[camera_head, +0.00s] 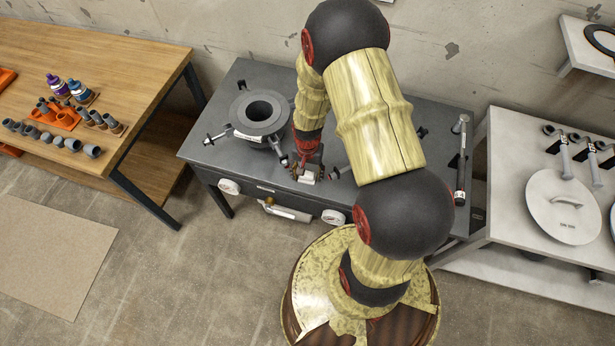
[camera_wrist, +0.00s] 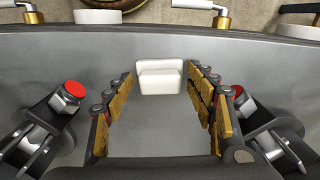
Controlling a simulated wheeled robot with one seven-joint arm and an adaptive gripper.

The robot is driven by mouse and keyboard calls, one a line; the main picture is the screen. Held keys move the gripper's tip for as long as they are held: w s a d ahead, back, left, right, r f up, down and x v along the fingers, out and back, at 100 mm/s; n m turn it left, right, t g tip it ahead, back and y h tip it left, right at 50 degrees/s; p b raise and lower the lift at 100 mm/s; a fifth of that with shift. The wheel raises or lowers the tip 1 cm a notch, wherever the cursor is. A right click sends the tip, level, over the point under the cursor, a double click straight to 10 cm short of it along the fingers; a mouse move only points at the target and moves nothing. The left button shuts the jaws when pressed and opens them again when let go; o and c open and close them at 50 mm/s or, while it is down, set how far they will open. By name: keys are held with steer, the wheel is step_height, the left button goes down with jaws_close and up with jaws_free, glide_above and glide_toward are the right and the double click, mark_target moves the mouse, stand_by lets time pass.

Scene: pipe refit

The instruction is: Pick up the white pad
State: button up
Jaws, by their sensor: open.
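The white pad (camera_wrist: 160,77) is a small block with a raised back edge, lying on the dark grey bench top near its front edge. In the wrist view it sits ahead of my gripper (camera_wrist: 161,88), centred between the two open, wood-coloured fingers, with a gap on each side. Nothing is between the fingers nearer the palm. In the head view my gripper (camera_head: 308,168) points down over the front middle of the bench (camera_head: 232,168), and the pad (camera_head: 309,178) shows partly below it. I cannot tell the height of the fingertips above the bench.
A round grey flange (camera_head: 260,110) with clamp arms stands left of my gripper. A grey tool (camera_head: 461,165) lies at the bench's right end. Gauges (camera_head: 230,187) and a pipe (camera_head: 285,211) sit along the front. A wooden table (camera_head: 110,60) is left, a pale cabinet (camera_head: 510,190) right.

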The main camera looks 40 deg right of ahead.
mark_target(307, 173)
steer(key=shift+c, duration=0.9)
steer(key=c, duration=0.7)
steer(key=shift+c, duration=0.2)
steer(key=shift+r, duration=0.1)
steer(key=shift+r, duration=0.45)
step_height(307, 173, up, 2)
steer(key=shift+r+p, duration=0.25)
steer(key=shift+p, duration=0.35)
steer(key=s+a+r+p, duration=0.3)
steer(key=s+a+r, duration=0.2)
steer(key=s+r, duration=0.4)
steer(key=s, duration=0.4)
steer(key=shift+r, duration=0.25)
